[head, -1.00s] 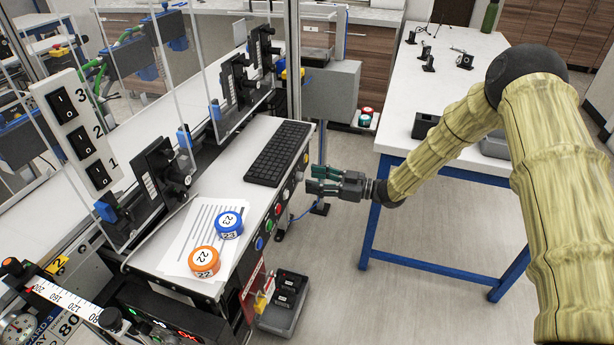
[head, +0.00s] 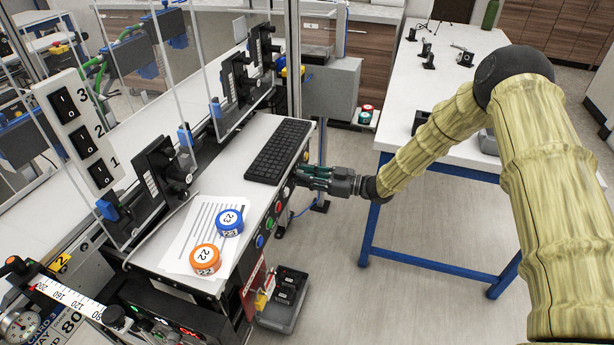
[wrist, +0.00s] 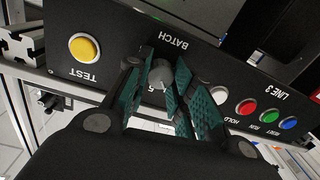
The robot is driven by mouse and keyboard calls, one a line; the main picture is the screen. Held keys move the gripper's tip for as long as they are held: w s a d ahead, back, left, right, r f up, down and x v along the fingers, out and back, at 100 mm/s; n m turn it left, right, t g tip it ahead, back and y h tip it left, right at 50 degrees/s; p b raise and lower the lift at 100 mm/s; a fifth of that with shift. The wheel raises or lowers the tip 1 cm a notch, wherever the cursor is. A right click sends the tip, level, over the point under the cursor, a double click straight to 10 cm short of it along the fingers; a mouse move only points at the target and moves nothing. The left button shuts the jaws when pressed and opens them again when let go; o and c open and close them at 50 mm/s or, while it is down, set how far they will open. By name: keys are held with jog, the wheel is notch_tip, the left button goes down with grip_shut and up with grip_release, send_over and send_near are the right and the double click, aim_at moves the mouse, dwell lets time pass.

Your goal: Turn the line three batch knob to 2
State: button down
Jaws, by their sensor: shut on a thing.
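The line three batch knob (wrist: 160,74) is a grey round knob on a black panel (wrist: 110,45) marked BATCH and LINE 3, seen upside down in the wrist view. My gripper (wrist: 160,82) has its green fingers on both sides of the knob and is shut on it. The fingers hide most of the dial; one digit shows just below the knob, but the pointer's setting cannot be read. In the head view, my gripper (head: 300,176) is at the front edge of the console, and the knob is hidden there.
A yellow TEST button (wrist: 84,47) sits beside the knob; white, red and blue buttons (wrist: 247,107) sit on its other side. A blue-legged table (head: 450,170) stands at the right.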

jog(key=shift+b, duration=0.35)
jog(key=n+b, duration=1.5)
jog(key=shift+t+h, duration=0.3)
jog(key=shift+t, duration=0.1)
jog(key=shift+n+b, duration=0.3)
jog(key=c, duration=1.2)
grip_release()
jog(key=shift+d, duration=0.1)
jog(key=v, duration=1.2)
jog(key=shift+r, duration=0.1)
